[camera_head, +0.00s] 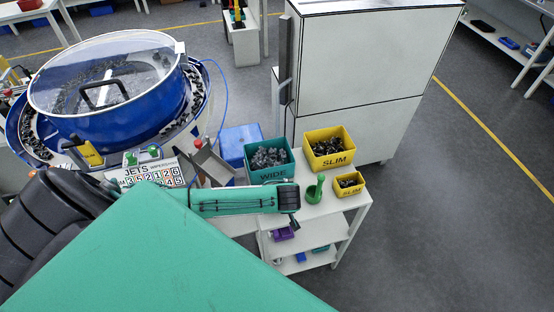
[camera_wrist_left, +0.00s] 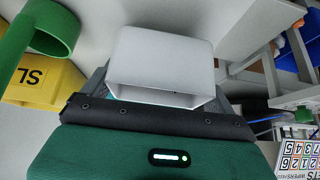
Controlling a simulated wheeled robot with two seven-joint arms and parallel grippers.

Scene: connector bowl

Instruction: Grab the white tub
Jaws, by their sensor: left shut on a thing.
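The white tub (camera_wrist_left: 165,55) shows in the left wrist view, with its open side facing my wrist camera. My left gripper (camera_wrist_left: 163,96) is shut on the tub, with a dark finger at each side of it. In the head view my left gripper (camera_head: 290,200) is at the end of the green arm, over the front of the white table. The tub is hidden there behind the gripper and arm. My right gripper is not in view.
A green WIDE bin (camera_head: 270,174), a large yellow SLIM bin (camera_head: 329,160), a small yellow SLIM bin (camera_head: 350,190) and a green holder (camera_head: 315,196) stand on the table close to the gripper. A blue bowl feeder (camera_head: 110,117) stands left. Open floor (camera_head: 450,230) lies right.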

